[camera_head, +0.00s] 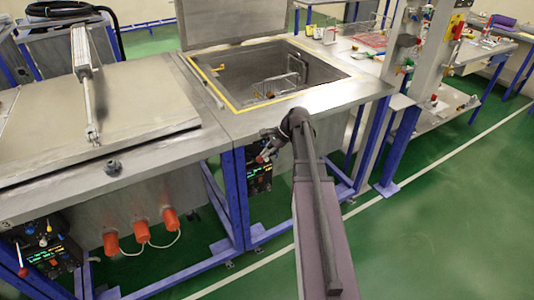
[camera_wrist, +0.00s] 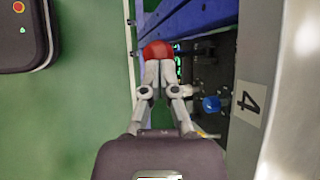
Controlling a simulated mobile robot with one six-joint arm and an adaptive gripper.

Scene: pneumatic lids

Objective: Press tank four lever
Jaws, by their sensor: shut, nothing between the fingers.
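Tank four is the open steel tank (camera_head: 275,80) with its lid (camera_head: 235,25) raised, in the head view. Its control panel (camera_head: 259,178) is under the front edge, partly hidden by my arm. A "4" label (camera_wrist: 248,102) marks its front in the wrist view. A blue knob (camera_wrist: 211,103) and dark fittings sit beside the label. My gripper (camera_wrist: 158,66) is shut and empty, left of the blue knob. A red rounded part (camera_wrist: 158,50) shows right at its fingertips; I cannot tell whether they touch. In the head view my gripper (camera_head: 266,150) is at the panel's top. I cannot clearly identify the lever.
A closed tank (camera_head: 100,110) with a cylinder on its lid stands on the left, with orange plugs (camera_head: 141,231) and its own panel (camera_head: 48,255) below. Blue frame legs (camera_head: 236,195) flank the panel. Green floor (camera_head: 440,220) is clear on the right.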

